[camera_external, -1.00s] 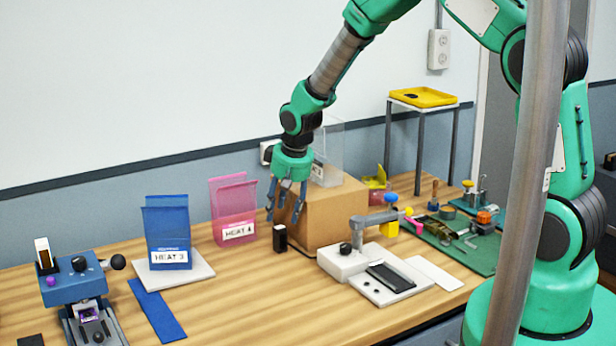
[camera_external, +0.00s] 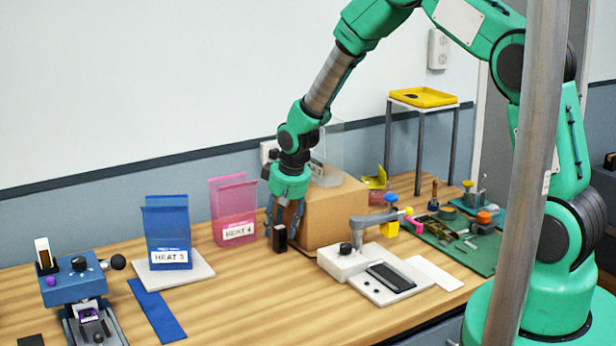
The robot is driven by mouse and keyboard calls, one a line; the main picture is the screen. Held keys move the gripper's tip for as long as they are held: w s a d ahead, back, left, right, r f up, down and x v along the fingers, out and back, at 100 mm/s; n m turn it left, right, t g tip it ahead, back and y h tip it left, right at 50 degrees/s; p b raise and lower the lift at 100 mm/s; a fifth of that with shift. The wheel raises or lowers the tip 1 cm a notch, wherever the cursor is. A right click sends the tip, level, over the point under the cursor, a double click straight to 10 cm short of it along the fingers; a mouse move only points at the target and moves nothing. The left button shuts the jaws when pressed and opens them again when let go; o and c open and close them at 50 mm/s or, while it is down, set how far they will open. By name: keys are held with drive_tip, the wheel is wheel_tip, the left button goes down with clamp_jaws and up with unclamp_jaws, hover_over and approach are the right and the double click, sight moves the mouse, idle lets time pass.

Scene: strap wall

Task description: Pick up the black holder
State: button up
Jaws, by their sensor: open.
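The black holder (camera_external: 280,239) is a small dark upright block with a light top. It stands on the wooden table just left of the cardboard box. My gripper (camera_external: 282,229) is open and points down right at the holder. Its fingers reach down around or just behind the holder's upper part; I cannot tell whether they touch it. Part of the fingers is hidden behind the holder.
The cardboard box (camera_external: 333,213) stands close on the right. The pink HEAT 4 holder (camera_external: 234,209) and blue HEAT 3 holder (camera_external: 167,234) stand to the left. A white device (camera_external: 345,262) is at front right.

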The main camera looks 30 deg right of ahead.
sight(282, 224)
idle(0.4)
clamp_jaws()
drive_tip(key=shift+r, duration=0.15)
wheel_tip(282, 224, up, 10)
drive_tip(key=shift+p, duration=0.35)
idle(0.3)
idle(0.5)
